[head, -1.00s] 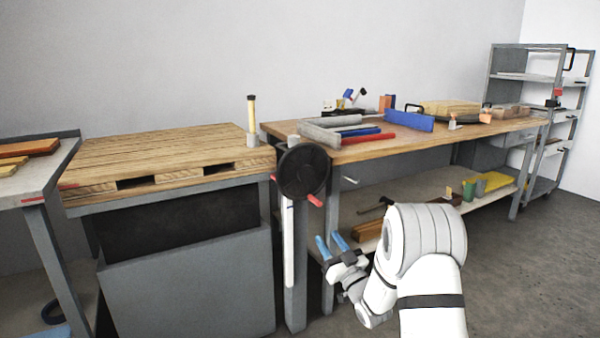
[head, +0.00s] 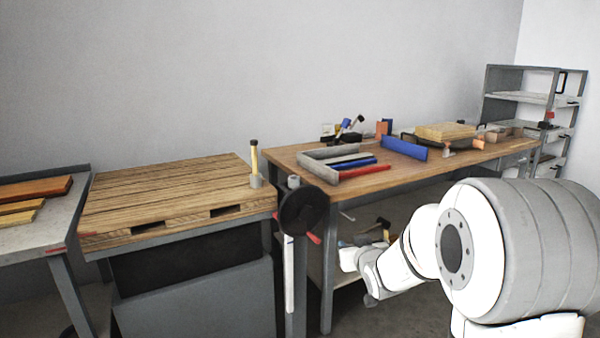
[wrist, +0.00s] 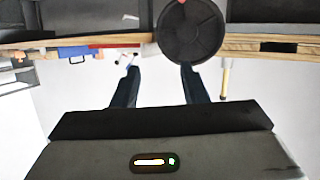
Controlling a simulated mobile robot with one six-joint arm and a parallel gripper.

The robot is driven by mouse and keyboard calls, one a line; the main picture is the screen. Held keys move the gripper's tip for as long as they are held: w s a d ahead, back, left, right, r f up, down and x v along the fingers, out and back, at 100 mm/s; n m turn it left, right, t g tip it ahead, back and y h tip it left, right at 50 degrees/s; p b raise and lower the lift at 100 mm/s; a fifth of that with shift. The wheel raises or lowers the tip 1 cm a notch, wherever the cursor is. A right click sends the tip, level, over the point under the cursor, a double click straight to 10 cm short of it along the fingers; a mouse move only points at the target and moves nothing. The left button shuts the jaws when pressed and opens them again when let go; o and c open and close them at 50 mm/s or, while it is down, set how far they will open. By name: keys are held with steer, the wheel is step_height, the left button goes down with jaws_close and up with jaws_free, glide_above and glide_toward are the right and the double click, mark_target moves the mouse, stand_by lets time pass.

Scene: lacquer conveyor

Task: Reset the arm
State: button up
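My gripper (wrist: 158,85) shows in the wrist view with its two dark fingers spread apart and nothing between them. The wrist picture is upside down, with the bench edges along its top. A round black disc (wrist: 190,30) lies beyond the fingertips there. In the head view my white arm fills the lower right, and the gripper end is mostly hidden behind my wrist, in front of the workbench legs. The black disc (head: 303,210) is at the near left corner of the workbench, left of my wrist.
The wooden workbench (head: 375,182) carries a grey tray (head: 322,170), a blue bin (head: 404,148) and tools. A pallet-like wooden top (head: 150,190) stands left of it, with a yellow-handled tool (head: 254,158) upright at its right edge. A grey shelf (head: 492,105) stands at the far right.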

steer(key=s+r+g+p, duration=0.4)
steer(key=s+r+p, duration=0.2)
steer(key=s, duration=0.5)
steer(key=s+d+r+m+g+h+p, duration=0.1)
steer(key=s+r+g+p, duration=0.2)
steer(key=s, duration=0.9)
steer(key=s+r+m+g+h+p, duration=0.1)
steer(key=s+r+g+p, duration=0.3)
steer(key=s+r+p, duration=0.6)
steer(key=shift+s+d+g, duration=0.25)
steer(key=shift+s+g, duration=0.05)
steer(key=shift+s, duration=0.4)
